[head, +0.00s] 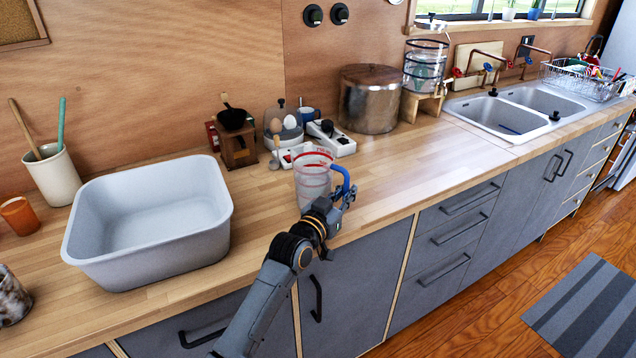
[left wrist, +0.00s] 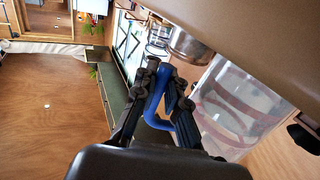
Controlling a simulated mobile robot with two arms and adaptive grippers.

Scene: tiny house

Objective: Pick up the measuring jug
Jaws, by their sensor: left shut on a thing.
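The measuring jug (head: 313,180) is clear with red markings and a blue handle (head: 341,178). It stands upright near the counter's front edge in the head view. My left gripper (head: 345,196) is at the handle, on the jug's right side, and is shut on it. In the left wrist view the blue handle (left wrist: 157,95) lies between the two fingers of the left gripper (left wrist: 162,85). The clear jug body (left wrist: 235,110) is beside them at the right. My right gripper is not in view.
A big white basin (head: 150,215) stands left of the jug on the wooden counter (head: 400,165). Behind the jug are a coffee grinder (head: 236,140), an egg holder (head: 283,128) and a power strip (head: 330,138). A metal pot (head: 369,98) stands further back. Counter right of the jug is clear.

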